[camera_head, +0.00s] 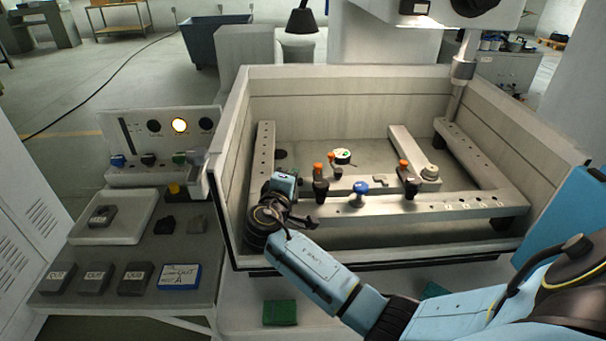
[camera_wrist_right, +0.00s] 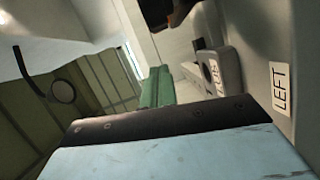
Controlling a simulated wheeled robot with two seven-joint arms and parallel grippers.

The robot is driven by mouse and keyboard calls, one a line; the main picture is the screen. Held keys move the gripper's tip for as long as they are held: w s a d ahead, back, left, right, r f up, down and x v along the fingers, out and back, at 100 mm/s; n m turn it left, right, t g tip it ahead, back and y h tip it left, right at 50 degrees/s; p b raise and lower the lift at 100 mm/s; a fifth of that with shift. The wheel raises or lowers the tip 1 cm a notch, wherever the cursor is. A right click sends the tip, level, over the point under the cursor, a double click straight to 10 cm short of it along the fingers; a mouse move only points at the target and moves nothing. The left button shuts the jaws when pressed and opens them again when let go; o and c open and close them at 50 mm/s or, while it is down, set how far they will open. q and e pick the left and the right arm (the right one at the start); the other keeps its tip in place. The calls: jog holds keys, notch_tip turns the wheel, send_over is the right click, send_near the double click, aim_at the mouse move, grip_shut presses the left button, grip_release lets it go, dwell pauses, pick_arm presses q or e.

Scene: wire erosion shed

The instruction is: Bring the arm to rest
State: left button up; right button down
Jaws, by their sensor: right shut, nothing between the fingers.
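My right arm comes in from the lower right in the head view and reaches across the front of the open tank (camera_head: 520,262). Its blue and black right gripper (camera_head: 286,184) is over the left end of the front rail inside the tank. The right gripper is shut and empty. The fingertips are small and partly hidden by the wrist. My left gripper is not in view. The right wrist view shows a pale blue surface close up, a green block (camera_wrist_right: 155,88) and a LEFT label (camera_wrist_right: 281,90) on a pale surface.
The front rail (camera_head: 455,208) carries orange-topped clamps (camera_head: 320,182) and a blue knob (camera_head: 361,187). A control panel (camera_head: 158,128) with a lit lamp stands left of the tank. Below it are a pale tray (camera_head: 118,236), several labelled grey blocks (camera_head: 97,277) and a blue-framed card (camera_head: 179,277).

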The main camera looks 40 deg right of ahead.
jog(key=f+v, duration=0.1)
jog(key=v, duration=0.7)
jog(key=shift+s+r+b, duration=0.3)
jog(key=shift+s+r, duration=0.15)
jog(key=shift+r, duration=0.05)
